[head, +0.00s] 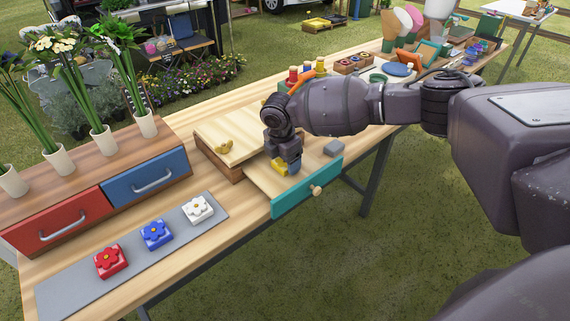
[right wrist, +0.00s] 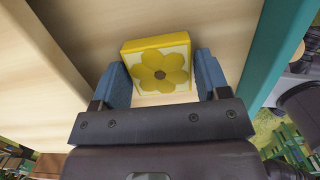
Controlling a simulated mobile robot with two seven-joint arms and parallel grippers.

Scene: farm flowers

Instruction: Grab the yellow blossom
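The yellow blossom (head: 280,167) is a small yellow block with a flower on its pale face. It lies in the open teal-fronted drawer (head: 306,188). My right gripper (head: 288,166) points down over it and partly hides it. In the right wrist view the blossom (right wrist: 160,74) sits between the two blue fingers of the right gripper (right wrist: 162,78). The fingers are spread, one on each side, very close to the block; I cannot tell whether they touch it. My left gripper is not in view.
A small grey block (head: 333,148) is at the drawer's right end. Red (head: 111,262), blue (head: 156,235) and white (head: 198,209) flower blocks lie on a grey mat (head: 75,291). Vases stand on the red-and-blue drawer unit (head: 80,180).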

